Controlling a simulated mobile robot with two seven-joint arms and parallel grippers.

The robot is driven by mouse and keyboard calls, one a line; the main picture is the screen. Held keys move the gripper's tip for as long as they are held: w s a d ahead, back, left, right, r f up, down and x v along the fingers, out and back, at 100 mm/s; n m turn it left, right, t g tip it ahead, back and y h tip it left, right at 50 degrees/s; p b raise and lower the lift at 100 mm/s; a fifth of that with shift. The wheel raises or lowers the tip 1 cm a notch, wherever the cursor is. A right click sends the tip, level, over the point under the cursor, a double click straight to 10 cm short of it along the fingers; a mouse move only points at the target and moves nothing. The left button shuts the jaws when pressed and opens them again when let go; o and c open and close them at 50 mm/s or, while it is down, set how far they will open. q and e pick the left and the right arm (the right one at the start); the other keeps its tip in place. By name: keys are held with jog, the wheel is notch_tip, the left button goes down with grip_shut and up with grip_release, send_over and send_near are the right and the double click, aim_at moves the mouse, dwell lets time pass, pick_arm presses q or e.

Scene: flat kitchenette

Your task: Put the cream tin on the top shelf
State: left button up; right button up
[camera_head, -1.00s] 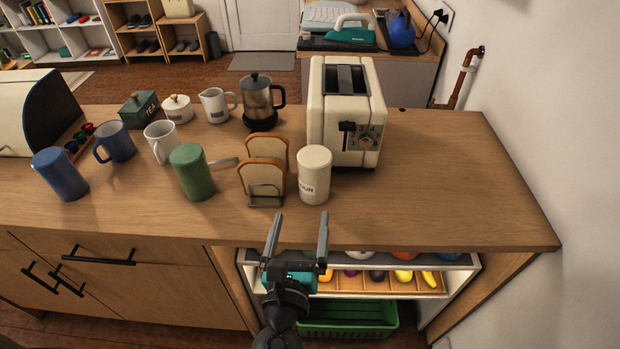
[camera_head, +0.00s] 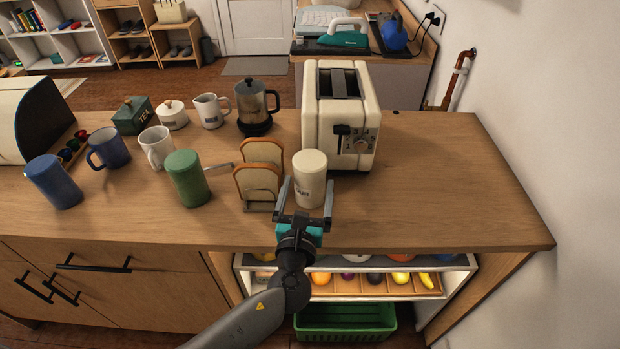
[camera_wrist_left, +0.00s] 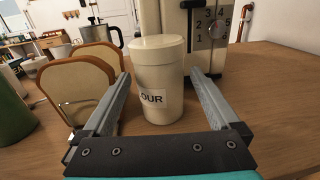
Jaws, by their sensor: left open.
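The cream tin (camera_head: 309,172) stands upright on the wooden counter, in front of the cream toaster and just right of the toast rack. In the left wrist view the tin (camera_wrist_left: 158,75) shows a label ending in "OUR". My left gripper (camera_head: 307,196) is open at the tin's front. In the wrist view its fingers (camera_wrist_left: 158,100) lie on either side of the tin's lower part, with a gap showing on each side. No top shelf can be told for certain; a shelf unit under the counter (camera_head: 375,264) holds fruit. My right gripper is not in view.
The toast rack (camera_head: 258,182) stands close to the left finger. The toaster (camera_head: 341,112) is right behind the tin. A green tin (camera_head: 187,180), blue tin (camera_head: 54,183) and mugs stand to the left. The counter's right part (camera_head: 450,180) is clear.

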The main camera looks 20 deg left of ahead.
pick_arm(q)
jog(key=shift+w+a+r, duration=0.1)
jog(key=shift+w+a, duration=0.15)
jog(key=shift+w, duration=0.95)
jog(key=shift+w+a+r, duration=0.1)
jog(key=shift+w+a, duration=0.1)
jog(key=shift+w, duration=0.95)
jog(key=c, duration=1.4)
jog(key=shift+r, duration=0.1)
grip_shut()
